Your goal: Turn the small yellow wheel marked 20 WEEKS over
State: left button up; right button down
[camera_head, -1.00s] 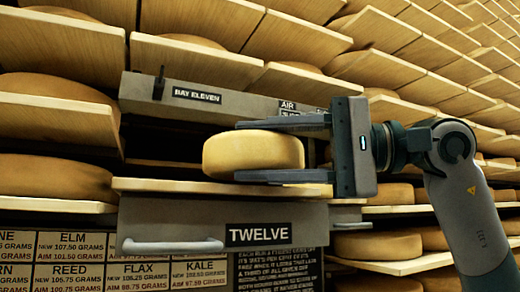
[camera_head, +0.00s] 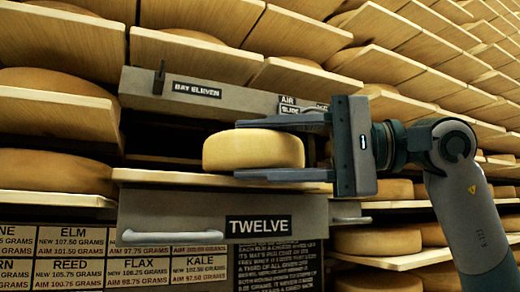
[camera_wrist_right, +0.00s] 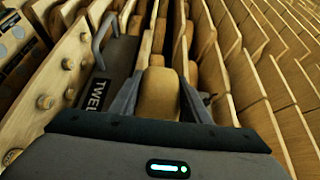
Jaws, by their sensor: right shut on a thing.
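A small yellow cheese wheel (camera_head: 252,150) sits at the right part of a wooden board, in the opening between the BAY ELEVEN beam and the TWELVE panel. I cannot read a 20 WEEKS mark on it. My right gripper (camera_head: 285,150) comes in from the right, with one finger over the wheel's top and one under its lower right side. It is shut on the wheel, which looks level. In the right wrist view the wheel (camera_wrist_right: 158,95) shows between the two fingers. My left gripper is not in view.
The board (camera_head: 170,178) lies just under the wheel, above the grey TWELVE panel (camera_head: 170,207) with its handle (camera_head: 172,238). The BAY ELEVEN beam (camera_head: 225,97) runs close above. Racks of larger wheels surround it. A label chart (camera_head: 110,262) is at lower left.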

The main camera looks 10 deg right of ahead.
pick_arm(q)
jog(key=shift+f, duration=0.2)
pick_arm(e)
jog(key=shift+f, duration=0.1)
jog(key=c, duration=0.9)
grip_release()
jog(key=shift+s+f, duration=0.1)
jog(key=shift+f, duration=0.1)
jog(key=shift+d, duration=0.1)
jog(key=b+v, duration=0.2)
jog(key=v, duration=0.3)
jog(key=shift+d, duration=0.25)
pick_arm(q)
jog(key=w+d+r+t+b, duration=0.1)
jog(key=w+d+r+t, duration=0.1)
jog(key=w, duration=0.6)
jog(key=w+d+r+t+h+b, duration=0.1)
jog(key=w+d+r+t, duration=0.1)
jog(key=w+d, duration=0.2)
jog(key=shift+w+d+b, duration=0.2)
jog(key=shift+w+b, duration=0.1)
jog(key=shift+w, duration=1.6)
pick_arm(e)
send_near(287, 154)
jog(key=shift+s+r+v, duration=0.1)
jog(key=shift+v, duration=0.9)
jog(key=shift+s+r+v, duration=0.1)
jog(key=shift+r+v, duration=0.05)
jog(key=shift+v, duration=0.8)
